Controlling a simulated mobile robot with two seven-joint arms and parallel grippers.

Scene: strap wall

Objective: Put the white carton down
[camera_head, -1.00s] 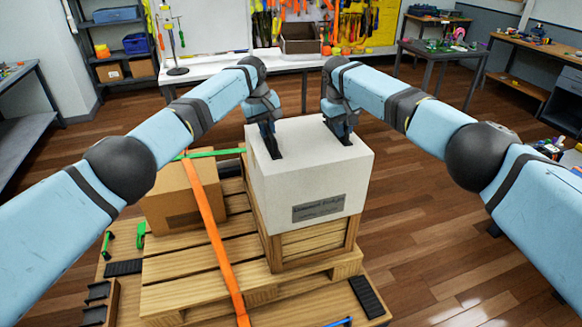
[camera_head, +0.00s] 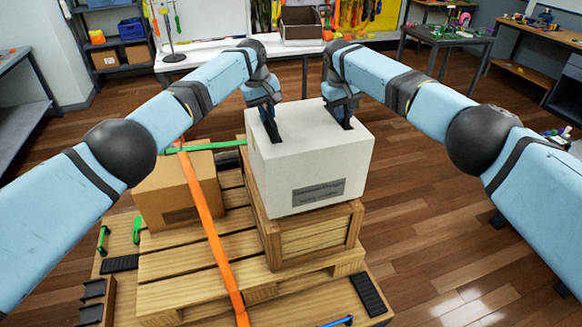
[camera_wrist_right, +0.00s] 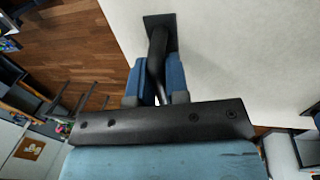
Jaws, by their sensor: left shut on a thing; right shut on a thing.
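The white carton (camera_head: 316,165) is upright with a grey label on its front. It sits over or just above the wooden crate (camera_head: 312,240), set back from its front edge; I cannot tell whether they touch. My left gripper (camera_head: 270,124) is shut on a dark handle at the carton's top left. My right gripper (camera_head: 342,112) is shut on the handle at its top right. In the right wrist view the right fingers (camera_wrist_right: 158,84) close around the black handle on the white carton (camera_wrist_right: 235,60).
The crate stands on a wooden pallet (camera_head: 195,277). A workbench (camera_head: 220,60) is behind; open floor (camera_head: 450,220) lies right.

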